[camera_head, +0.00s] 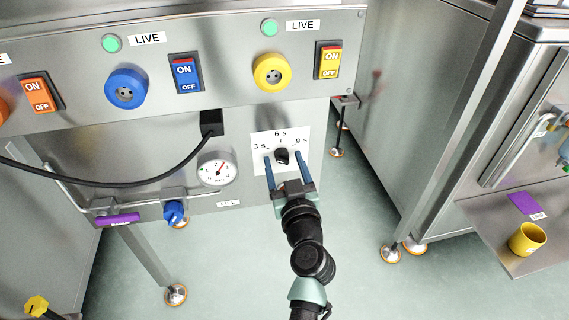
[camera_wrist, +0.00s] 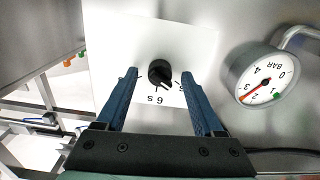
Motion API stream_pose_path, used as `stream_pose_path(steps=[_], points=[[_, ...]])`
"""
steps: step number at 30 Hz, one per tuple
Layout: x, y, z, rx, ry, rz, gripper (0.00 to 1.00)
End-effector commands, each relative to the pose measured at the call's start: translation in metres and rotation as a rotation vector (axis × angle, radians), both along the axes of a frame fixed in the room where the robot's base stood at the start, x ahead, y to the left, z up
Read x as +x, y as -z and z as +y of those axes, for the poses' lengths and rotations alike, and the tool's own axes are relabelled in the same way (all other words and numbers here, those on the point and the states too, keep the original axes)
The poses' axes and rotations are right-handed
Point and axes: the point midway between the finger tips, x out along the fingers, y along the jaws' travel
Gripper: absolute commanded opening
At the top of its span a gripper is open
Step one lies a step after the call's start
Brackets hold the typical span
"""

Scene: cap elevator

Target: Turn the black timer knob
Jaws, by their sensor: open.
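The black timer knob (camera_head: 282,156) sits on a white dial plate (camera_head: 262,138) marked 3 s, 6 s and 9 s, on the steel panel. In the wrist view the knob (camera_wrist: 160,72) shows between and a little beyond the blue fingertips. My gripper (camera_head: 284,160) is open, with one finger on each side of the knob. In the wrist view my gripper (camera_wrist: 160,75) shows a clear gap between each finger and the knob. I cannot tell how far the fingertips are from the plate.
A pressure gauge (camera_head: 217,168) and a blue valve handle (camera_head: 174,212) are left of the dial. Blue (camera_head: 126,87) and yellow (camera_head: 271,72) round sockets with ON/OFF switches are above. A black cable (camera_head: 100,184) runs left.

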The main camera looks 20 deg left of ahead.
Motion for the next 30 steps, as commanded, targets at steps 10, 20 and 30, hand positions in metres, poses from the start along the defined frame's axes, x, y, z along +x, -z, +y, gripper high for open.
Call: stream_pose_path(steps=[10,20,30], points=[[0.0008,-0.0002,0.0006,0.0,0.0,0.0,0.57],[0.0006,-0.0001,0.0003,0.0,0.0,0.0,0.0],[0.0007,0.0004,0.0,0.022,0.001,0.015,0.0]])
